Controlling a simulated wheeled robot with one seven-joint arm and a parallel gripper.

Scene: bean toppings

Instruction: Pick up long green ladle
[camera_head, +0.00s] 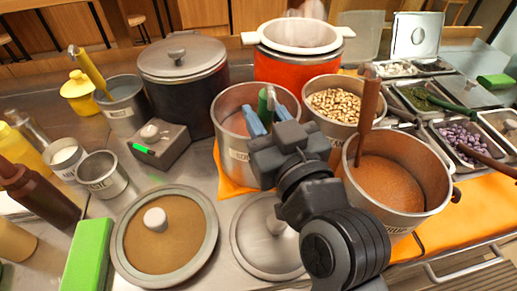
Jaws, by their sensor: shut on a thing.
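My gripper (266,114) reaches into a metal pot (228,152) near the middle, its two blue fingertips at the pot's mouth. A green handle, which I take to be the long green ladle (263,104), stands upright between the fingertips, and the gripper is shut on it. The ladle's lower part is hidden by the gripper and the pot. My arm covers the pot's front right side.
A pot of beans (345,104) and a pot of brown sauce (392,185) with a brown-handled ladle (368,105) stand close on the right. A black lidded pot (184,80) and an orange cooker (290,68) stand behind. Lids (180,240) lie in front.

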